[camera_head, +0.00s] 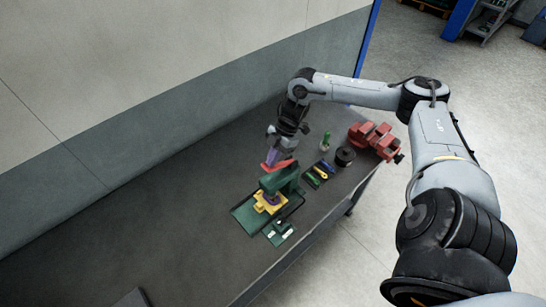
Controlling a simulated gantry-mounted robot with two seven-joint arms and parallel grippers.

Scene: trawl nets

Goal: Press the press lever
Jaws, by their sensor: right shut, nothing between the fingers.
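The press (286,180) is a green stand on a dark green base at the middle of the bench. Its red press lever (270,167) sticks out at the top towards the left. A yellow fixture (268,201) sits under the press head. My right gripper (277,152) is shut and empty, pointing down just above the lever. A purple part shows between the gripper and the lever. I cannot tell whether the gripper touches the lever. My left gripper is not in view.
A small green plate (279,233) lies in front of the press. A tray of coloured tools (318,174), a black spool (345,156), a green-topped item (325,142) and a red vise (375,139) stand to the right. The left of the bench (150,230) is mostly clear; a wall runs behind.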

